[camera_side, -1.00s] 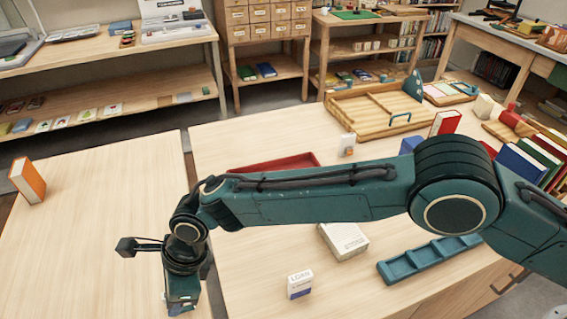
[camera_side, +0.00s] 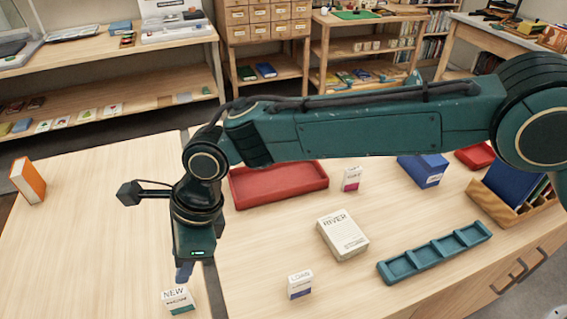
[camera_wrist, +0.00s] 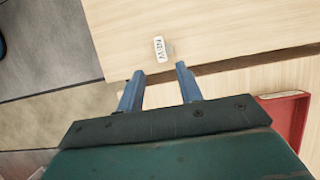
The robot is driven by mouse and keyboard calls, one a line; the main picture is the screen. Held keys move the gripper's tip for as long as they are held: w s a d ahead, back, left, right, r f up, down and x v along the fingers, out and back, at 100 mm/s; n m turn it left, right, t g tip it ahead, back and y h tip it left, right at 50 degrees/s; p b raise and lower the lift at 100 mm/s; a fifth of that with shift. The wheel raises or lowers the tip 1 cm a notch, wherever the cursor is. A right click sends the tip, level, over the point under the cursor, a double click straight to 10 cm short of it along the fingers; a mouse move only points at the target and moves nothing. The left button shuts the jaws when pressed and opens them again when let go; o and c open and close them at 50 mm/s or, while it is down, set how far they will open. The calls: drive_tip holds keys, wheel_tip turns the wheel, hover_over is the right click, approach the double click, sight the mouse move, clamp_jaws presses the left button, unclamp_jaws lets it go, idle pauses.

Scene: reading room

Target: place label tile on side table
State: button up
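The label tile (camera_side: 178,301) is a small white block lettered NEW with a green band. It rests on the side table (camera_side: 95,235), the left pale wood top, near its right edge. The wrist view also shows the tile (camera_wrist: 160,49) on the bare wood, just beyond my fingertips. My gripper (camera_side: 185,271) is above the tile and apart from it. In the wrist view my gripper (camera_wrist: 159,70) has its two blue fingers spread with nothing between them.
A LOAN tile (camera_side: 300,285), a white RIVER box (camera_side: 342,235), a teal slotted tray (camera_side: 436,253) and a red tray (camera_side: 278,184) are on the right table. An orange book (camera_side: 28,181) stands at the side table's far left. Much of the side table is clear.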

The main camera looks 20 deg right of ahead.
drive_tip(key=shift+d+r, duration=0.25)
drive_tip(key=shift+r, duration=0.3)
drive_tip(key=w+d+r+n+t, duration=0.1)
drive_tip(key=d+r+n, duration=0.2)
drive_tip(key=d+r, duration=0.5)
drive_tip(key=w+d+r+n+t, duration=0.15)
drive_tip(key=d+r, duration=0.25)
drive_tip(key=d, duration=0.7)
drive_tip(key=d+r+n+t, duration=0.1)
drive_tip(key=d+r+n, duration=0.2)
drive_tip(key=d+r, duration=0.5)
drive_tip(key=s+d+n+t+h, duration=0.1)
drive_tip(key=s+d+n, duration=0.25)
drive_tip(key=d, duration=0.45)
drive_tip(key=s+d+n+h, duration=0.1)
drive_tip(key=s+d+n, duration=0.1)
drive_tip(key=s+d, duration=0.5)
drive_tip(key=s+d+f+n+t+h, duration=0.1)
drive_tip(key=s+d+f+n, duration=0.3)
drive_tip(key=s+d, duration=0.7)
drive_tip(key=shift+d+f+n+h, duration=0.2)
drive_tip(key=shift+n+h, duration=0.3)
drive_tip(key=shift+h, duration=0.2)
